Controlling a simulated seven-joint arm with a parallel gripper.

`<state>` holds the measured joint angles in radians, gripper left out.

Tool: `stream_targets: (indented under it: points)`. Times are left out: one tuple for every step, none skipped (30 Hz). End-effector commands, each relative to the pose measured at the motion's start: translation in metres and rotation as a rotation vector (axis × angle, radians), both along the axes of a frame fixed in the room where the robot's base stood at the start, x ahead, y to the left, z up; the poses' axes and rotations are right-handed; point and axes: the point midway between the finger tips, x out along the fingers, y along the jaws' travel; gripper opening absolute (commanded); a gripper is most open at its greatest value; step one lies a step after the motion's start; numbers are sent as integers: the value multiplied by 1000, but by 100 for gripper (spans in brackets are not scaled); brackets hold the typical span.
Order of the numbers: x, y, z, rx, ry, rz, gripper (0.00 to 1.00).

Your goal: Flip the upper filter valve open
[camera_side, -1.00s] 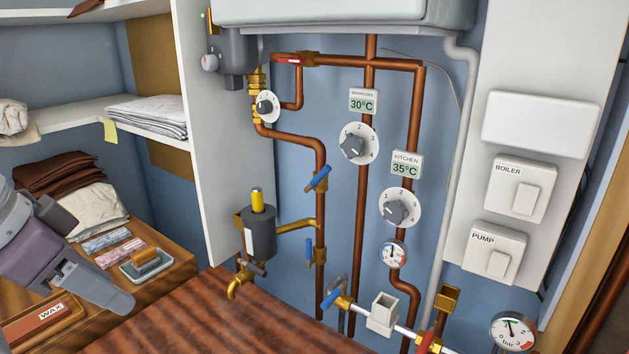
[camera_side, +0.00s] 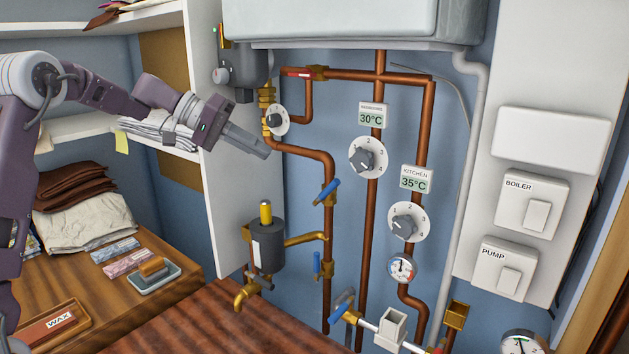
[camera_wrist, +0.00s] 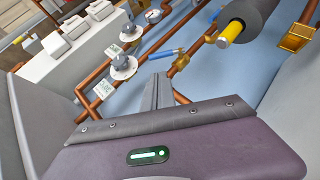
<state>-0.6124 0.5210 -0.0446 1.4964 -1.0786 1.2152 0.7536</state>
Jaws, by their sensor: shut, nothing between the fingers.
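The upper filter valve has a blue lever (camera_side: 327,192) on the vertical copper pipe, above the branch from the dark filter cylinder (camera_side: 267,241) with its yellow top. The lever slants across the pipe. It also shows in the wrist view (camera_wrist: 167,53), beyond the fingertips. A lower blue lever (camera_side: 317,264) stands roughly upright along the same pipe. My gripper (camera_side: 267,153) is shut and empty, above and left of the upper lever and apart from it in the side view. Its fingers (camera_wrist: 159,90) show in the wrist view, pointing toward the pipes.
A round white dial (camera_side: 278,120) sits on the pipe just above my fingertips. The white cabinet side panel (camera_side: 230,240) stands behind my gripper. A wooden surface (camera_side: 200,325) lies below. The blue wall around the upper lever is largely clear.

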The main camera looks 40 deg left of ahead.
Motion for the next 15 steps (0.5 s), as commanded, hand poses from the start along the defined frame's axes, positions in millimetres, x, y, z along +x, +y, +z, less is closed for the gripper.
stream_targets:
  points:
    - [0,0,0,1,1,0,0]
    - [0,-1,0,1,1,0,0]
    - [0,-1,0,1,1,0,0]
    - [0,-1,0,1,1,0,0]
    - [0,-1,0,1,2,-1,0]
    - [1,-2,-1,1,2,-2,0]
    - [2,-4,-2,1,3,-3,0]
    - [3,-6,-4,0,3,-4,0]
    - [6,-10,-7,0,3,-4,0]
    - [9,-13,-10,0,4,-5,0]
    - [12,-17,-13,-1,4,-4,0]
    - [17,-23,-17,-1,5,-5,0]
    - [21,-27,-21,-1,5,-5,0]
    - [24,-32,-25,-1,6,-6,0]
    - [29,-37,-30,0,6,-4,0]
